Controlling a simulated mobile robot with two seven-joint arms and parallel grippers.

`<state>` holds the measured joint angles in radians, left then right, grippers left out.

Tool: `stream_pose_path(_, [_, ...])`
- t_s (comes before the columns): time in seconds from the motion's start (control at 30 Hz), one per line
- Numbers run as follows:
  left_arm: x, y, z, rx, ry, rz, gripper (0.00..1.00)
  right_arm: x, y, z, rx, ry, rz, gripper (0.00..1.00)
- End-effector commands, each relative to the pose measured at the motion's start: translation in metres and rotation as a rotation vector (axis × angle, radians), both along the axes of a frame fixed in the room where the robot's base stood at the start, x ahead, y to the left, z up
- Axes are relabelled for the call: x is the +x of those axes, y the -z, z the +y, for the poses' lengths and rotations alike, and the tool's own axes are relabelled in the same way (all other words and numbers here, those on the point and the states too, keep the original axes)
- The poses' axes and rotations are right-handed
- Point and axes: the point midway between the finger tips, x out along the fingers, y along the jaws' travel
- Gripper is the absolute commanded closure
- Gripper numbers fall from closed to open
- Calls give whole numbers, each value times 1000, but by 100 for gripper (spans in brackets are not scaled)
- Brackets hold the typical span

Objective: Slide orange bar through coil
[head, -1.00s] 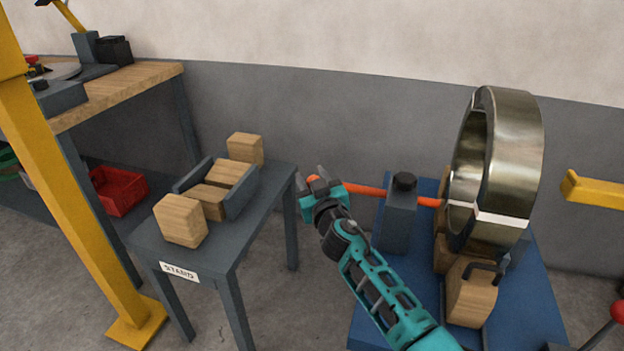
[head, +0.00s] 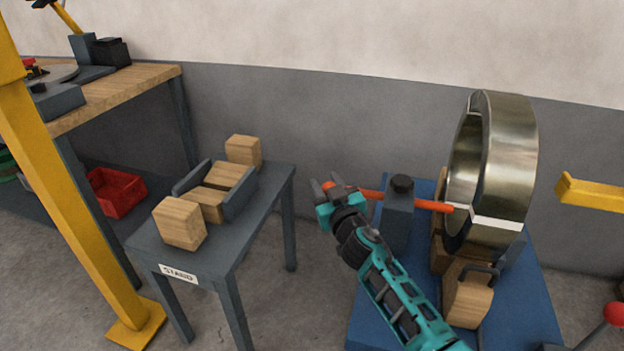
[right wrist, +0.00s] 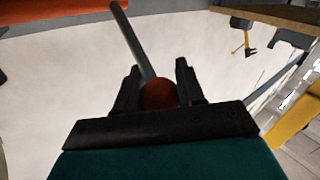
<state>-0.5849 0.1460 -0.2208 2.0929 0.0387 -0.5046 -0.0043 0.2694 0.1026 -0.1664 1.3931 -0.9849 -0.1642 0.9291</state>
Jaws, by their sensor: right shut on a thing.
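The orange bar (head: 430,205) lies nearly level, running right from my right gripper (head: 327,190) past a grey post with a black knob (head: 398,205). Its far tip overlaps the left opening of the big metal coil (head: 512,160); how deep it sits I cannot tell. The coil stands upright on wooden blocks, with a white band low on it. My right gripper is shut on the bar's left end. In the right wrist view a rounded orange-red end (right wrist: 160,94) shows between its dark fingers. My left gripper is not in view.
The blue base (head: 525,300) carries the post and coil blocks. A grey stand (head: 265,215) with wooden blocks is left of my arm. A yellow arm (head: 592,194) and a red knob (head: 614,313) are at the right. A yellow column (head: 60,190) and workbench (head: 120,95) are left.

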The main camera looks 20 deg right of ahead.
Motion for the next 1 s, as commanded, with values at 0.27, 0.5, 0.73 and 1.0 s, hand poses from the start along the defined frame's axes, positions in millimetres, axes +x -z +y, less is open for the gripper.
stream_pose_path(0.27, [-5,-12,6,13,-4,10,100,-41,-2,-61,-3,5,6,100])
stream_pose_path(0.5, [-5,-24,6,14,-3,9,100,-65,-1,-96,-2,5,5,100])
stream_pose_path(0.73, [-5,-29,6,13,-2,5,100,-72,0,-108,-1,5,3,100])
stream_pose_path(1.0, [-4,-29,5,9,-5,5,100,-73,1,-111,-2,8,5,100])
